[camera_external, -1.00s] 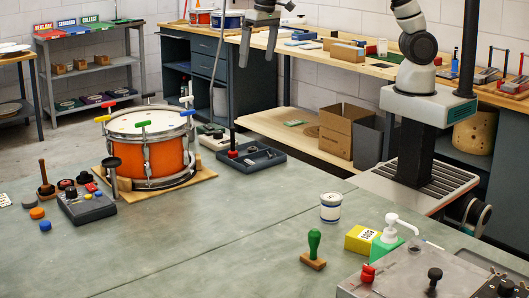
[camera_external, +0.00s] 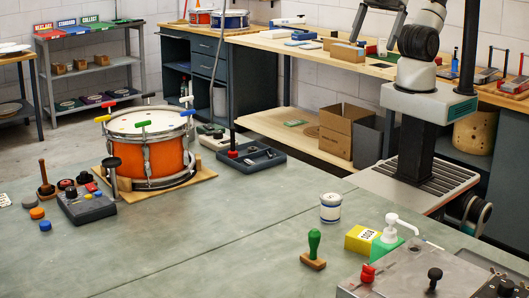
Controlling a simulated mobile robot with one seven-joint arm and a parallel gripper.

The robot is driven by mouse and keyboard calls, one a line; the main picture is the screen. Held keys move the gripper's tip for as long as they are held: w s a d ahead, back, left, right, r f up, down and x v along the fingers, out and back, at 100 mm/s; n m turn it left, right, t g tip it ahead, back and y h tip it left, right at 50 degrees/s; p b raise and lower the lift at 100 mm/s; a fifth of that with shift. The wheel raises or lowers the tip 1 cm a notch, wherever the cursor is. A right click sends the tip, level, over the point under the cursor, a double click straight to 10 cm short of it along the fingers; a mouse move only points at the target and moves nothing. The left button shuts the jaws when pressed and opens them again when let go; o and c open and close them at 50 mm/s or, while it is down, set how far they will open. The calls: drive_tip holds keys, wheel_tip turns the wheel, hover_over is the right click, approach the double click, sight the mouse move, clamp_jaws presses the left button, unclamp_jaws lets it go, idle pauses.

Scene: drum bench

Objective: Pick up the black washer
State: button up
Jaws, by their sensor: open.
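I cannot make out the black washer for certain. A dark tray (camera_external: 262,168) right of the orange drum (camera_external: 158,157) holds several small dark parts, too small to tell apart. My gripper (camera_external: 372,43) is at the top of the external view, above the back workbench, to the right of the tray and well apart from it. Its two fingers are spread and point down, with nothing between them. The upper part of the gripper is cut off by the picture's top edge.
The green-grey bench (camera_external: 190,250) is clear in its middle. A white can (camera_external: 330,208), a green-handled stamp (camera_external: 314,250) and a yellow box (camera_external: 361,239) stand at the right. A control box (camera_external: 88,209) is at the left. A cardboard box (camera_external: 347,130) sits on a lower shelf.

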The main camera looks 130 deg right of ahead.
idle(0.3)
drive_tip(key=c, duration=1.6)
drive_tip(key=shift+w, duration=0.1)
drive_tip(key=m+g+h+b, duration=0.3)
drive_tip(key=m+h+b, duration=0.3)
drive_tip(key=m+b, duration=0.5)
approach(254, 148)
drive_tip(key=d+m+b, duration=0.1)
drive_tip(key=d+f+m+b, duration=0.1)
drive_tip(key=b, duration=0.1)
drive_tip(key=shift+w+d+f+m, duration=0.1)
drive_tip(key=shift+w+f+m, duration=0.1)
drive_tip(key=shift+m, duration=0.1)
drive_tip(key=shift+a+b+x, duration=0.15)
drive_tip(key=shift+b+x, duration=0.2)
drive_tip(key=shift+x, duration=1.05)
drive_tip(key=shift+a+b+x, duration=0.15)
drive_tip(key=shift+b+x, duration=0.2)
drive_tip(key=shift+x, duration=1)
